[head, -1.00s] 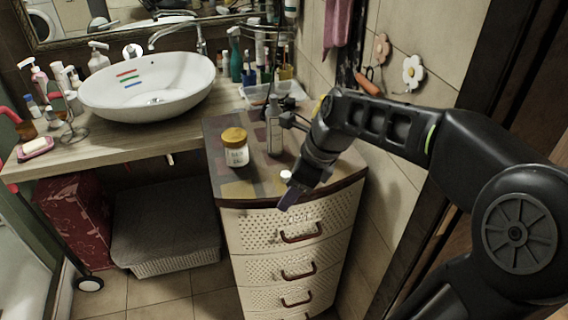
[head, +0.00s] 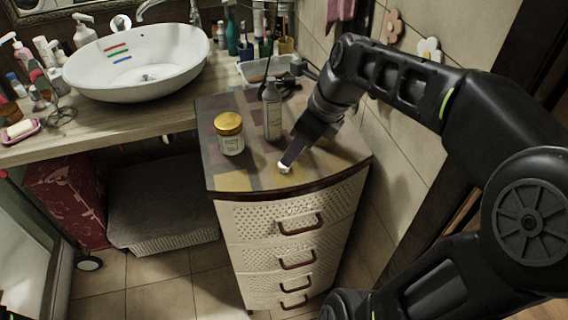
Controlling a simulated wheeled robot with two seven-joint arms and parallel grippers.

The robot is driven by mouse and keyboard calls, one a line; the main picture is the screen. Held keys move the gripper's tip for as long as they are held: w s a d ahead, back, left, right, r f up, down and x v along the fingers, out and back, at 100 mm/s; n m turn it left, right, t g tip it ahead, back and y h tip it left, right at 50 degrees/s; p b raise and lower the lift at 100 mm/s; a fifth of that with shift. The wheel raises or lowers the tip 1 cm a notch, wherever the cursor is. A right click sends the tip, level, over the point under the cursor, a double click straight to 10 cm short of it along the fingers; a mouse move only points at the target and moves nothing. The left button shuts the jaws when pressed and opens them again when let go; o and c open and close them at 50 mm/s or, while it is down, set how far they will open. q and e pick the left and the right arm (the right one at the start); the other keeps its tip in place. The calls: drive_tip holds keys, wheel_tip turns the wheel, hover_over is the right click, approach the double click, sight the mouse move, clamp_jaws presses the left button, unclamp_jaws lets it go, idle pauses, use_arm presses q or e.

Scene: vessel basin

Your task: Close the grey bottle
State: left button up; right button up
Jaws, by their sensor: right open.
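The grey bottle (head: 272,112) stands upright on top of the drawer cabinet (head: 238,180). Its narrow top is small in the picture. A small white cap (head: 284,168) lies near the cabinet's front edge, in front of the bottle. My right gripper (head: 290,160) is open and points down at the cap, with its fingers right beside it; whether they touch it I cannot tell. The cap is partly hidden by the fingers. My left gripper is not in view.
A jar with a yellow lid (head: 229,134) stands left of the bottle. A clear tray (head: 268,68) and several bottles stand behind, on the counter with the white basin (head: 135,60). The tiled wall is close on the right. The cabinet's front left is clear.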

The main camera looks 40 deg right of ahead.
drive_tip(key=shift+w+f, duration=0.1)
drive_tip(key=shift+f, duration=0.25)
drive_tip(key=shift+a, duration=0.1)
drive_tip(key=x, duration=0.5)
drive_tip(key=shift+w+p, duration=0.15)
drive_tip(key=shift+p, duration=0.15)
drive_tip(key=shift+c, duration=0.2)
clamp_jaws()
idle(0.4)
